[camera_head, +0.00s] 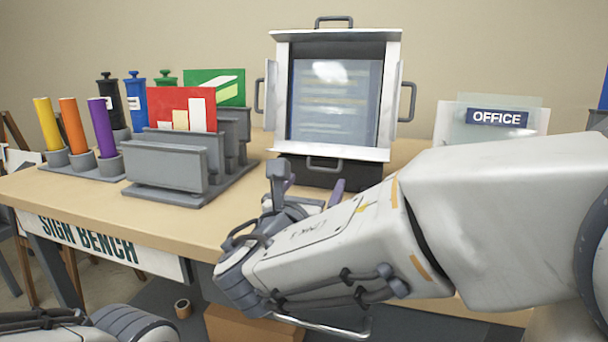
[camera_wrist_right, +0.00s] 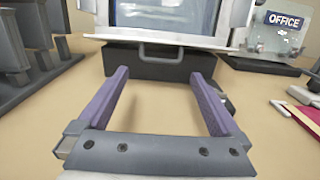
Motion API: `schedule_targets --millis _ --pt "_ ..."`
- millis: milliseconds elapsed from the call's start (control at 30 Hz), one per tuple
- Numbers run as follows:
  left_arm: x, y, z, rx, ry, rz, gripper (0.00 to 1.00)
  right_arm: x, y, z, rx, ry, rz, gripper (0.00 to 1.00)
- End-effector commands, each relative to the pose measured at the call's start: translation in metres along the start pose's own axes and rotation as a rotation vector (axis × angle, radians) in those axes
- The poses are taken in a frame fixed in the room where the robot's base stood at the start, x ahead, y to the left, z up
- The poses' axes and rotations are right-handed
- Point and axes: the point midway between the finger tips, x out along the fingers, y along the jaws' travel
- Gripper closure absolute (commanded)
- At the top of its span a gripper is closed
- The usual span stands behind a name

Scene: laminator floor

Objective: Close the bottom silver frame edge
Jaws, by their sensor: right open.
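The silver frame (camera_head: 394,95) stands upright on a dark base at the back of the bench, with a bluish printed sheet (camera_head: 334,100) inside. Its bottom edge (camera_head: 330,150) is folded out toward me as a flat silver flap with a dark handle (camera_head: 323,163) below it. The flap (camera_wrist_right: 165,38) and handle (camera_wrist_right: 161,52) also show in the right wrist view. The side edges stand out at left and right, and the top edge is tilted up. My right gripper (camera_wrist_right: 160,82) is open and empty, its purple fingers pointing at the base below the flap, apart from it. My left gripper is out of view.
Grey racks (camera_head: 168,165) with red and green cards stand left of the frame, beside coloured tubes (camera_head: 74,125). An OFFICE sign (camera_head: 497,118) stands at right. The bench top (camera_wrist_right: 165,110) between my right fingers and the base is clear.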

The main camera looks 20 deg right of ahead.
Motion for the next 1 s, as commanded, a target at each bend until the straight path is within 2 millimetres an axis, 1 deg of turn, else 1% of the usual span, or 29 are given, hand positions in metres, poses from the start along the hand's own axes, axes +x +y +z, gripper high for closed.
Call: schedule_targets --millis 33,200,300,400,567,800,833,867,900,1000 --pt "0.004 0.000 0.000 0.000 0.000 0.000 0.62 0.011 -0.003 -0.002 0.001 0.001 -0.010 0.00" --pt "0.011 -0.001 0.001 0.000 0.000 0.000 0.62 0.043 -0.004 -0.003 0.000 0.001 -0.011 0.00" --pt "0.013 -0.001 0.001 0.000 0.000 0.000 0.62 0.059 -0.004 -0.002 -0.001 0.001 -0.009 0.00" --pt "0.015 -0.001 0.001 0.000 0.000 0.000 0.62 0.070 -0.002 -0.002 0.001 0.001 -0.006 0.00" --pt "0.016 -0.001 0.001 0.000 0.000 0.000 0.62 0.079 -0.001 -0.001 0.000 0.001 -0.002 0.00" --pt "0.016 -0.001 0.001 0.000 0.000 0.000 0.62 0.079 0.000 -0.001 0.000 0.002 0.000 0.00" --pt "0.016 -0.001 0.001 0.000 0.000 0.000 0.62 0.079 0.000 -0.001 0.000 0.002 0.000 0.04" --pt "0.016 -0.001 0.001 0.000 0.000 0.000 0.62 0.079 0.000 -0.001 0.000 0.002 0.000 0.15" --pt "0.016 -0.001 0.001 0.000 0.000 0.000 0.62 0.079 0.000 -0.001 0.000 0.002 0.000 0.31" --pt "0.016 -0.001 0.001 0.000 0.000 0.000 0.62 0.079 0.000 -0.001 0.001 0.002 -0.001 0.66"
